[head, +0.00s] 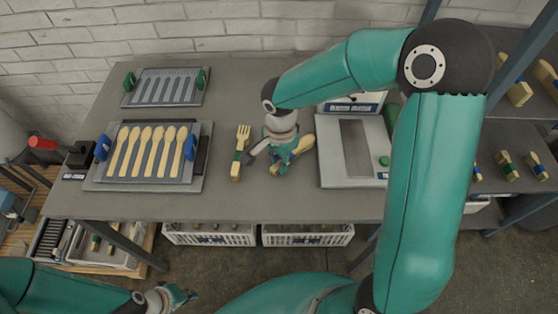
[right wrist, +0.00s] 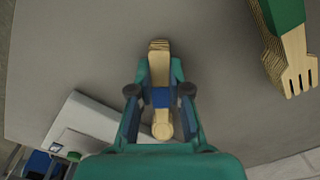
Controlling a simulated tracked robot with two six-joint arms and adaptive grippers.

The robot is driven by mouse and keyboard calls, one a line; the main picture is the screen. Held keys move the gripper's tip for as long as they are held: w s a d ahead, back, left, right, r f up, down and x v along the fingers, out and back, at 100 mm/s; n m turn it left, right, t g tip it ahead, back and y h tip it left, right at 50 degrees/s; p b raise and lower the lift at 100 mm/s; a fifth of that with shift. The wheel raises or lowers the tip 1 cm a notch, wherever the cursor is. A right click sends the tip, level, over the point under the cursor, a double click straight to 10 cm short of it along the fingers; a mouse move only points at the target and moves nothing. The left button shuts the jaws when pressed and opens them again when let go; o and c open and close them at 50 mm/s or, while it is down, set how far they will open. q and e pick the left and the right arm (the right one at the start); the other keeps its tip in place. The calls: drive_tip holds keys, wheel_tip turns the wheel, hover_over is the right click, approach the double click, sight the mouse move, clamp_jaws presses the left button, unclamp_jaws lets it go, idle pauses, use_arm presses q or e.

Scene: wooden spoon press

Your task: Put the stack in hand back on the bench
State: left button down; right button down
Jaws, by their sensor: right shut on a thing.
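My right gripper (head: 283,160) is over the middle of the bench (head: 225,205), between a fork bundle and a white-topped machine. It is shut on a wooden spoon stack (head: 304,145) with a blue band. The right wrist view shows the stack (right wrist: 159,55) between both fingers (right wrist: 160,92), with its band at the grip. The gripper hides part of the stack in the head view. The stack is low over the bench or on it; I cannot tell if it touches. My left gripper (head: 172,296) is at the bottom left, off the bench; its jaw state is unclear.
A green-banded fork bundle (head: 243,138) lies just left of the stack. The white-topped machine (head: 330,165) stands to the right. A plate with several spoons (head: 145,152) and a grey mould (head: 165,87) lie left. The front middle of the bench is bare.

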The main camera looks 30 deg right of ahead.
drive_tip(key=c, duration=1.1)
unclamp_jaws()
drive_tip(key=shift+r, duration=0.15)
wheel_tip(320, 180, up, 12)
drive_tip(key=shift+f, duration=0.1)
drive_tip(key=shift+a, duration=0.1)
